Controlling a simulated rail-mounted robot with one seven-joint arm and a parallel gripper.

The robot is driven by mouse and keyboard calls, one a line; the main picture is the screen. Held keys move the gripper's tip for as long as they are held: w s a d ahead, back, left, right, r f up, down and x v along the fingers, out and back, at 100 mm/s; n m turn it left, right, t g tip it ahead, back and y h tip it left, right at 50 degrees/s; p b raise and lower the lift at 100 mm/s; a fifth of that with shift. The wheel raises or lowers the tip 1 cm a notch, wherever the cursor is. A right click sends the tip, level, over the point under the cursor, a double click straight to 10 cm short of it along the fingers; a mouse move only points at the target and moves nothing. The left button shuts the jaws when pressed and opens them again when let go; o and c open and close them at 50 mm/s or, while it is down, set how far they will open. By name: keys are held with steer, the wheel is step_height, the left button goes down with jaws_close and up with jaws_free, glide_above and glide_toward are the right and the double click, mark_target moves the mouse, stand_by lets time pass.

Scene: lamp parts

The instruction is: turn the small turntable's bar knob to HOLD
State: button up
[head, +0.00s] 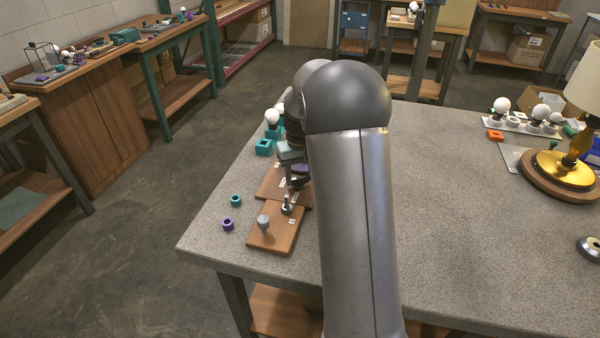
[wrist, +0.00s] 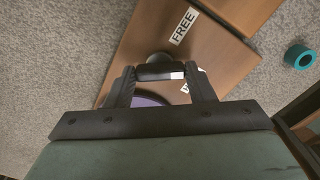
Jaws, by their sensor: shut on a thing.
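The bar knob (wrist: 155,70) is a short dark bar with a white mark at its right end in the wrist view. It sits over a wooden board (wrist: 140,30) with a purple disc (wrist: 150,99) partly visible below it. My gripper (wrist: 162,76) is shut on the knob, one finger at each side. A FREE label (wrist: 184,25) lies beyond the knob. A second label (wrist: 185,88) is mostly hidden by the right finger, so I cannot read it. In the head view my gripper (head: 291,190) is over the boards, and my arm hides part of them.
A wooden board (head: 272,240) with a grey knob (head: 263,221) lies near the table's front-left edge. A teal ring (head: 235,200) and a purple ring (head: 228,224) lie left of it. A lamp (head: 565,165) stands at the right. The table's middle is clear.

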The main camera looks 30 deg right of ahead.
mark_target(300, 177)
steer(key=m+p, duration=0.1)
steer(key=m, duration=0.6)
stand_by(0.7)
steer(key=o, duration=0.7)
step_height(300, 177, up, 18)
steer(key=shift+f+p, duration=0.25)
steer(key=shift+p, duration=0.05)
